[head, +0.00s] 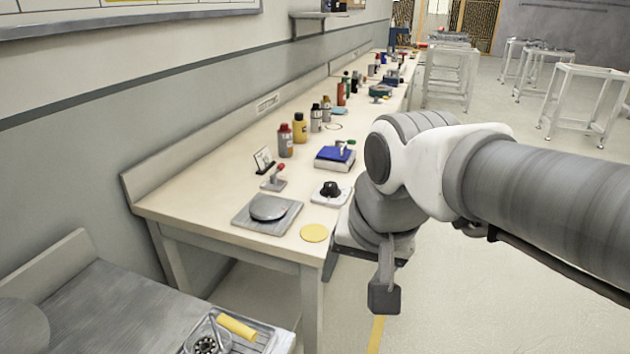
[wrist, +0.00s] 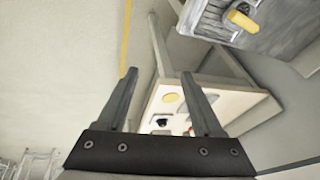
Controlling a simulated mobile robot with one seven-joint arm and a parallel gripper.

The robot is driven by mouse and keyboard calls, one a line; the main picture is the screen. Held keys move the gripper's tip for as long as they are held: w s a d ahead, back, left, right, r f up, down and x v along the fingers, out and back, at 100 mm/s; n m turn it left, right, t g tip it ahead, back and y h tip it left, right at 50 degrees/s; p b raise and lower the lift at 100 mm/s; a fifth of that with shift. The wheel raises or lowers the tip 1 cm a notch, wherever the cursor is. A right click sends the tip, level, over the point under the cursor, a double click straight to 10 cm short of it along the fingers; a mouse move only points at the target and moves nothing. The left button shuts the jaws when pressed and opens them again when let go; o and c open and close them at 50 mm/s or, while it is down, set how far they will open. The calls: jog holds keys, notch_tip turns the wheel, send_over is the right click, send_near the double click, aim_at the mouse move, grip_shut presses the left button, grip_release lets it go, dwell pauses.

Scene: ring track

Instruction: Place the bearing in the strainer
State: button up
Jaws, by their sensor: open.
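A dark round piece that looks like the bearing (head: 206,346) is at the bottom edge of the head view, partly cut off. A pale round rim with a thin handle, perhaps the strainer (head: 213,325), shows around or just behind it; I cannot tell whether the bearing is inside it. Both are by a metal rack or tray on the grey worktop (head: 110,309). My gripper (wrist: 157,76) is open, with nothing between its fingers. In the head view my gripper (head: 384,291) hangs beyond the bench corner, to the right of and well apart from the bearing.
A yellow cylinder (head: 237,327) lies by the rack; it also shows in the wrist view (wrist: 242,20). The long bench (head: 200,193) holds a scale (head: 268,209), a yellow disc (head: 314,233), a blue-topped device (head: 335,157) and several bottles.

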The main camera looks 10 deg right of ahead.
jog(key=s+d+f+n+t, duration=0.1)
jog(key=s+d+n, duration=0.2)
jog(key=s+d, duration=0.1)
jog(key=shift+s+n+t+h, duration=0.15)
jog(key=shift+n+t+h, duration=0.15)
jog(key=shift+t+h, duration=0.1)
jog(key=shift+d, duration=0.1)
notch_tip(320, 180, up, 18)
jog(key=p, duration=1.7)
jog(key=shift+f+p, duration=0.2)
jog(key=shift+p, duration=0.15)
jog(key=shift+f, duration=0.1)
